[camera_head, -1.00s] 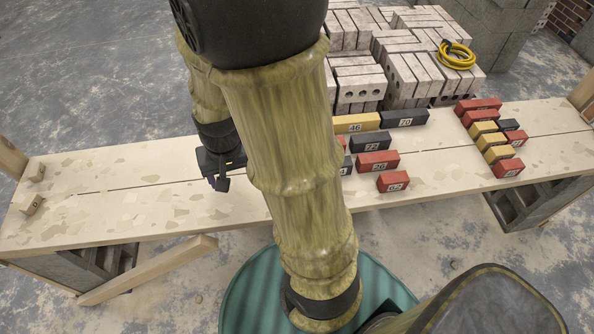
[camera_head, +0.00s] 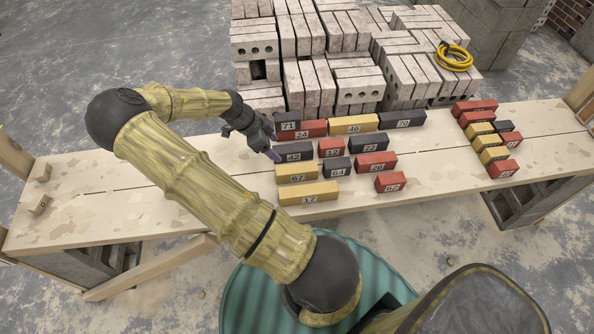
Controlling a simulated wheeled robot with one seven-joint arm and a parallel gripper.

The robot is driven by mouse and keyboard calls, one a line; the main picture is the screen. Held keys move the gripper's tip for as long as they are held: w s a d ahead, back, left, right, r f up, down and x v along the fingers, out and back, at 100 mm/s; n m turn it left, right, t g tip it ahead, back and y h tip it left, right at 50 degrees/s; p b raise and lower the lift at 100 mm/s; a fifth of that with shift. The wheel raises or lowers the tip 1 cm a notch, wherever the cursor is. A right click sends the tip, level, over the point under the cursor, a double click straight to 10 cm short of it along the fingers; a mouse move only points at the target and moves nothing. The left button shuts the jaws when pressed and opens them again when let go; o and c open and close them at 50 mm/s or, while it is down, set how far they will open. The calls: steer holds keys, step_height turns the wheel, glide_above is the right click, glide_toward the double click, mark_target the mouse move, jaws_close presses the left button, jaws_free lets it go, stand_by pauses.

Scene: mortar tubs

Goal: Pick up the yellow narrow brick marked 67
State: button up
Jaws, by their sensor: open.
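The yellow narrow brick marked 67 (camera_head: 297,170) lies on the plank bench, in the left column of the near group of bricks. A dark brick marked 42 (camera_head: 294,151) lies just behind it and a longer yellow brick marked 17 (camera_head: 308,193) just in front. My gripper (camera_head: 275,152) is open and empty, above the bench at the left end of the dark brick 42. It is behind and left of brick 67 in the picture and apart from it. The gap between its fingers is hard to make out.
A dark brick 64 (camera_head: 337,167) lies right of brick 67. Red brick 24 (camera_head: 311,128), yellow brick 46 (camera_head: 352,124) and others lie behind. More bricks lie on the right of the bench (camera_head: 110,200).

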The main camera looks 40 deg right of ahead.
mark_target(295, 168)
steer(key=shift+w+d, duration=0.1)
steer(key=shift+d, duration=0.1)
steer(key=x, duration=1.2)
steer(key=shift+p, duration=0.35)
steer(key=shift+f, duration=0.1)
steer(key=x, duration=0.3)
steer(key=p+x, duration=0.1)
steer(key=x, duration=0.1)
steer(key=shift+s+a+f, duration=0.1)
steer(key=shift+s+a, duration=0.1)
steer(key=shift+a, duration=0.15)
steer(key=shift+f, duration=0.15)
steer(key=shift+f, duration=0.2)
